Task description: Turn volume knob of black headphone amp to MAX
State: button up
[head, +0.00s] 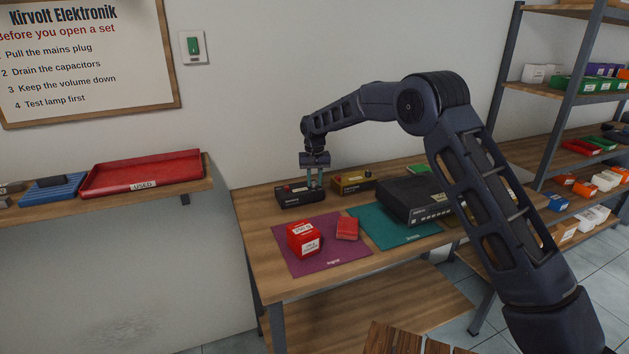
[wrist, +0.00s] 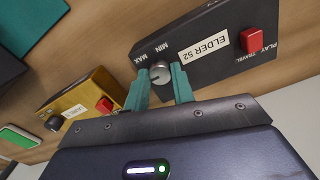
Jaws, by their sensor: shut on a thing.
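The black headphone amp (head: 299,196) sits at the back left of the workbench. In the wrist view the amp (wrist: 215,65) has a white label reading "ELDER 52" and a red button (wrist: 251,41). Its silver volume knob (wrist: 160,72) has MIN and MAX printed beside it. My gripper (head: 315,186) points down over the amp, and its two teal fingers are shut on the knob, one on each side. The knob's exact pointer direction is too small to tell. In the head view the knob is hidden by the fingers.
A gold amp (head: 352,180) stands close to the right of the black one. A larger black unit (head: 413,201) is on the teal mat (head: 385,239). Red boxes (head: 303,238) sit on the purple mat (head: 290,263) in front. The wall is close behind.

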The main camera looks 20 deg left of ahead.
aim_at(315, 183)
jog(key=m, duration=0.5)
jog(key=shift+m, duration=0.3)
dwell(0.4)
jog(key=o, duration=1)
notch_tip(315, 183, up, 11)
jog(key=shift+d, duration=0.1)
